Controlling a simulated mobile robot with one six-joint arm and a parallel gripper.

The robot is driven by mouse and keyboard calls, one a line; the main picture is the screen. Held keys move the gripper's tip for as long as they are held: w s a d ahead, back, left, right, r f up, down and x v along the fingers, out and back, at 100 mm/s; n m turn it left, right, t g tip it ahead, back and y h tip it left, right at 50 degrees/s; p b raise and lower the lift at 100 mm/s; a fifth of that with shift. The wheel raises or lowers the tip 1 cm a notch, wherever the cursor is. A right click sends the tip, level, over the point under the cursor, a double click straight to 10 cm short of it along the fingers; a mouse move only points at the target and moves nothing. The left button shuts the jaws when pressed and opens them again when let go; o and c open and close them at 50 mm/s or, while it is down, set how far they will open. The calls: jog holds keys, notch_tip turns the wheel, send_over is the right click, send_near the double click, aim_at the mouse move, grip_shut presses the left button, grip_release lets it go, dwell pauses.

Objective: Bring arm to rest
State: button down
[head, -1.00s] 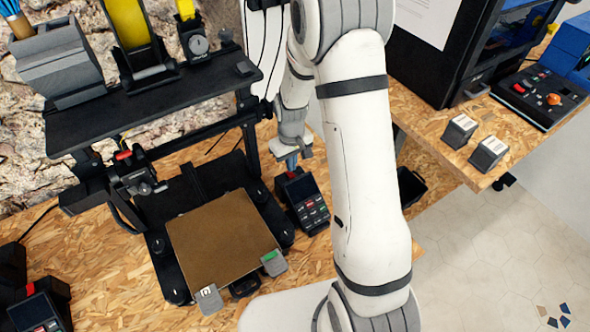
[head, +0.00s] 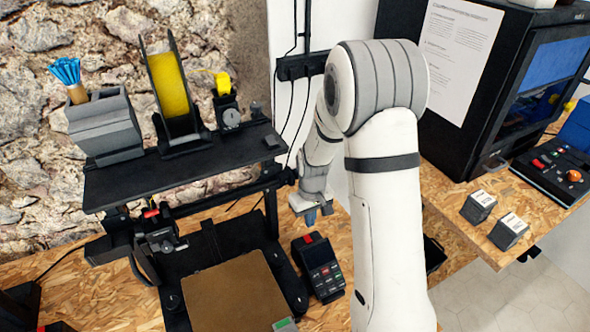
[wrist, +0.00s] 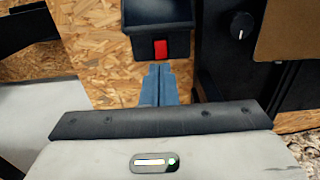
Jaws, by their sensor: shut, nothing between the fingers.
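My gripper (head: 318,213) is at the end of my white arm, above the bench beside the open-frame printer. Its blue-grey fingers are together and empty, and they also show in the wrist view (wrist: 159,85). The printer's keypad unit (head: 319,267), with a red switch on top, stands on the bench just below the fingers in the head view. In the wrist view a dark box with a red switch (wrist: 161,49) lies just beyond the fingertips. I see a gap of bench there, though its depth is hard to tell.
The printer's brown bed (head: 235,292) is left of my arm, under a black shelf (head: 185,172) with a yellow spool (head: 170,85). A black enclosed printer (head: 480,85), two small blocks (head: 478,207) and a control panel (head: 552,168) are at right.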

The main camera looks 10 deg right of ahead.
jog(key=s+d+r+m+t, duration=0.1)
jog(key=s+r, duration=0.3)
jog(key=r, duration=0.3)
jog(key=s+r+m+t, duration=0.1)
jog(key=s+r, duration=0.4)
jog(key=r, duration=0.3)
jog(key=s+r+m+t+b, duration=0.1)
jog(key=s+r, duration=0.5)
jog(key=s, duration=0.7)
jog(key=shift+d+r+m+b, duration=0.15)
jog(key=shift+d+m+b, duration=0.15)
jog(key=shift+d+b, duration=0.1)
